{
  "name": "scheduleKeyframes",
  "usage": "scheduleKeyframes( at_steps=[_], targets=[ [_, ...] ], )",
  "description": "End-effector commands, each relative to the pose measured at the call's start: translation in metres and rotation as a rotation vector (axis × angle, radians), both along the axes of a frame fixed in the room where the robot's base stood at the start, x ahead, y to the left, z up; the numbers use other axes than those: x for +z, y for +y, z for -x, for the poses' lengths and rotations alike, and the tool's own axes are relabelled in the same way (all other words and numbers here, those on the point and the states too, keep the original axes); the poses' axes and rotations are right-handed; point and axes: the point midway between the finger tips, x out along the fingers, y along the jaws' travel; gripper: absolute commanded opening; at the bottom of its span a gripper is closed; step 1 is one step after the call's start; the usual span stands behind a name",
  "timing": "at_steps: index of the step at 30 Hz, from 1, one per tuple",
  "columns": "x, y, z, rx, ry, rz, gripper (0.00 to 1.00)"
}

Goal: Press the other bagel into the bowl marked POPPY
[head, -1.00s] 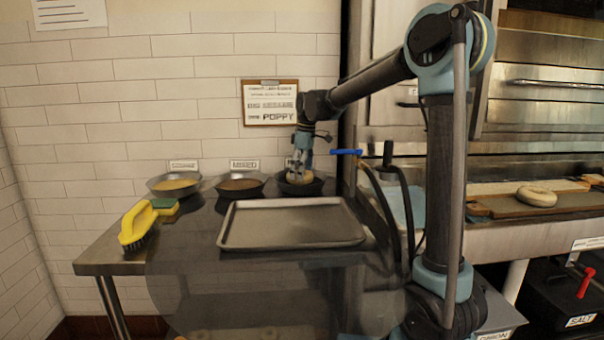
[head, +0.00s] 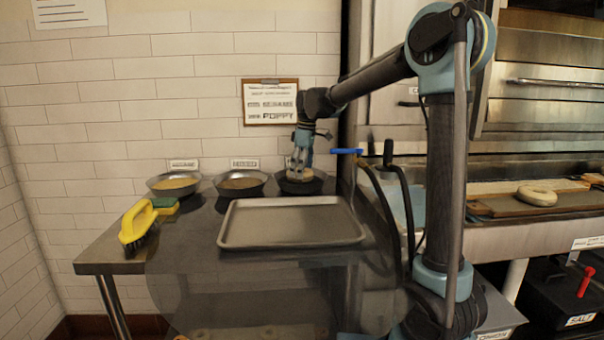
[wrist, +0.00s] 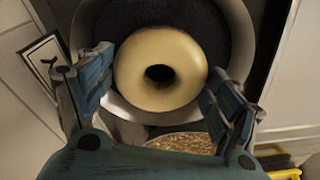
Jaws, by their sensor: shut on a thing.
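My gripper (head: 299,176) points down into the right-hand bowl (head: 314,189) of the row against the wall. It is shut on a pale bagel (wrist: 137,82), which lies between the two fingers. In the wrist view the bagel sits flat over the dark seeds (wrist: 202,22) in this bowl; I cannot tell how firmly it presses on them. The card behind this bowl is mostly hidden by my gripper, and the wrist view shows only part of a label (wrist: 42,66). Another plain bagel (head: 537,195) lies on a wooden board at the right.
A bowl of brownish seeds (head: 241,184) stands next to it, and a bowl with yellow contents (head: 174,183) is farther left. An empty tray (head: 292,240) lies in front. A yellow brush (head: 137,224) and sponge are at the left. A clipboard (head: 270,102) reading POPPY hangs behind.

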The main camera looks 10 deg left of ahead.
Motion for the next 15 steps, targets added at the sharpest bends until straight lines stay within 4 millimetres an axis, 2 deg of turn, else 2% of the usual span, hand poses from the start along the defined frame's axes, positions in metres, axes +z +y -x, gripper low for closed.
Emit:
scheduleKeyframes(
  at_steps=[15],
  targets=[
    [0.034,0.0,0.0,0.0,0.0,0.0,0.57]
  ],
)
